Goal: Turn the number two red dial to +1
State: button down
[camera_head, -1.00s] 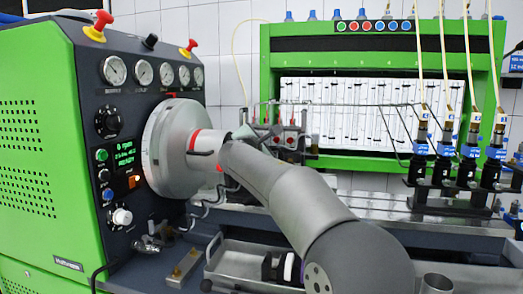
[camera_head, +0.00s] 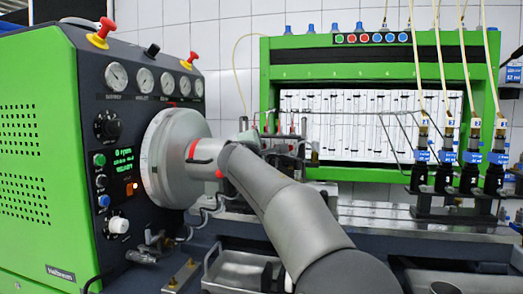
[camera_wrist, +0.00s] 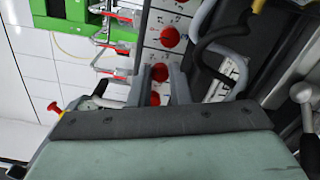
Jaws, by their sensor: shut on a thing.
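In the wrist view my gripper (camera_wrist: 160,70) reaches toward a light panel with a column of red dials. Its two grey fingers stand on either side of a red dial (camera_wrist: 160,73) and are shut on it. Another red dial (camera_wrist: 170,37) is above it, clear of the fingers, with small scale marks around it. Another (camera_wrist: 154,98) shows lower down between the fingers. The numbers are too small to tell which dial is number two, and the held dial's setting is not readable. In the head view my arm hides the gripper and the dials.
Metal fittings with red parts (camera_wrist: 122,15) lie left of the panel. Hoses (camera_wrist: 222,50) and a ball-ended lever (camera_wrist: 302,95) are at right. In the head view, a green cabinet with gauges (camera_head: 117,76) stands left and several injectors (camera_head: 447,165) stand right.

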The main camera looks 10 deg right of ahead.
jog(key=c, duration=1.6)
grip_release()
jog(key=b+v, duration=0.1)
jog(key=v, duration=1.6)
jog(key=shift+s+a+b, duration=0.1)
jog(key=shift+s+b, duration=0.1)
jog(key=shift+b, duration=0.15)
jog(key=s+d+f+m+g+y+p, duration=0.2)
jog(key=s+d+f+m+g+p, duration=0.35)
jog(key=s+f+p, duration=0.35)
jog(key=s+d+f+m+g+y+p, duration=0.2)
jog(key=s+d+f+m+g+p, duration=0.25)
jog(key=s+f+g+p, duration=0.4)
jog(key=s+a+f+m+y+p, duration=0.1)
jog(key=s+m, duration=0.1)
jog(key=s, duration=0.3)
jog(key=s+a+f+m+g+y+p, duration=0.1)
jog(key=s+m+p, duration=0.1)
jog(key=s, duration=0.3)
jog(key=s+a+f+m+y+p, duration=0.1)
jog(key=s+m+y+p, duration=0.1)
jog(key=s, duration=0.3)
jog(key=shift+a+f+g, duration=0.15)
jog(key=shift+f+g, duration=0.15)
jog(key=shift+f, duration=0.05)
